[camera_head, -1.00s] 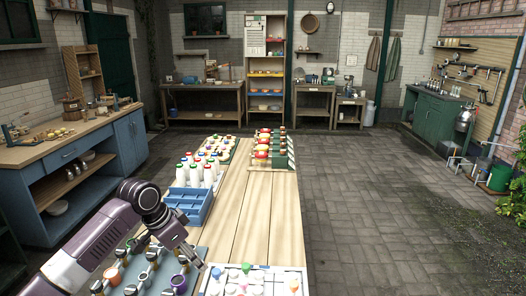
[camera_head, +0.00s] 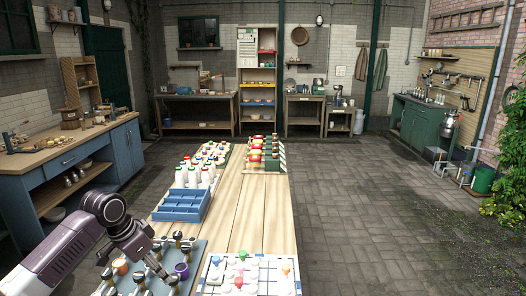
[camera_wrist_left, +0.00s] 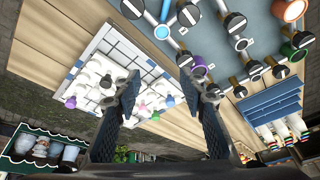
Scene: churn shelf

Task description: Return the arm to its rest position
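My left arm comes in from the lower left of the head view. Its left gripper (camera_head: 163,274) hangs above the grey board with knobs and cups (camera_head: 196,253) at the near end of the long table. In the left wrist view, the two dark fingers of the left gripper (camera_wrist_left: 166,92) stand wide apart. Nothing is held between them. The white gridded board with small pieces (camera_wrist_left: 110,50) shows behind the fingers, with the grey board (camera_wrist_left: 268,25) at upper right. My right arm and gripper are not in view.
The long wooden table (camera_head: 235,215) holds a blue divided crate (camera_head: 180,206), white bottles (camera_head: 193,178) with coloured caps and a white gridded board (camera_head: 213,287). A blue workbench (camera_head: 60,172) stands at left. The paved floor (camera_head: 370,220) at right is clear.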

